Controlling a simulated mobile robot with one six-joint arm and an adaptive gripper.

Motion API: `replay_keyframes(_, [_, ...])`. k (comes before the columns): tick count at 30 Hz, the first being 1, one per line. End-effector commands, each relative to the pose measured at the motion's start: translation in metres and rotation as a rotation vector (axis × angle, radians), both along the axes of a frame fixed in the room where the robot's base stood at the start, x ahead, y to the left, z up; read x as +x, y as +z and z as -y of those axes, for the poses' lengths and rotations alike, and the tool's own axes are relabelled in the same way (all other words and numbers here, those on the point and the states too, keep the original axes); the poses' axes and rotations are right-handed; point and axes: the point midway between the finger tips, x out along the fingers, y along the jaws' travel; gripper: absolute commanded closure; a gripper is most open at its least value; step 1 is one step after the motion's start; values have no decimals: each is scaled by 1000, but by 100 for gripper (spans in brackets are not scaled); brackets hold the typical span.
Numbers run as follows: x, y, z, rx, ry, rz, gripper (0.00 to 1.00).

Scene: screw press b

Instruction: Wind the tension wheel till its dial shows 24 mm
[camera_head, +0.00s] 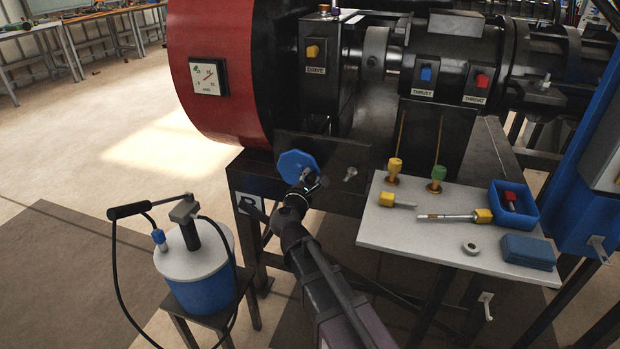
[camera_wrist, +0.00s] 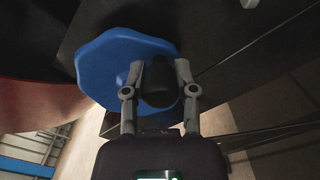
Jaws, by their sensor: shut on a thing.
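The blue tension wheel (camera_head: 293,162) is mounted on the dark front plate below the machine, facing forward. In the wrist view the wheel (camera_wrist: 105,65) shows as a scalloped disc with a black handle knob (camera_wrist: 160,88) near its right edge. My gripper (camera_head: 310,183) is at the wheel's lower right. Its two fingers (camera_wrist: 160,72) are closed on either side of the knob. A square white gauge (camera_head: 208,77) with a red needle sits on the red guard; its scale is too small to read. I cannot make out a dial in mm at the wheel.
A pale shelf (camera_head: 390,232) at the right holds brushes, a blue tray (camera_head: 514,205), a ring and a blue block. A blue and white canister (camera_head: 195,262) with a hose stands on a stool at the left. A silver bolt (camera_head: 350,174) sits right of the wheel.

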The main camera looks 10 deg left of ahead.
Motion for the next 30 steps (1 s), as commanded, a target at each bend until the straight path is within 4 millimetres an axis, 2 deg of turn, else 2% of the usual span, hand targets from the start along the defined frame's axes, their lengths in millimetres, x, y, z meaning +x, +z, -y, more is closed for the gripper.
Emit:
replay_keyframes(15, [0,1,-1,-29,0,-2,100])
replay_keyframes(16, [0,1,-1,-29,0,-2,58])
replay_keyframes(19, [0,1,-1,-29,0,-2,28])
replay_keyframes(30, [0,1,-1,-28,1,-3,28])
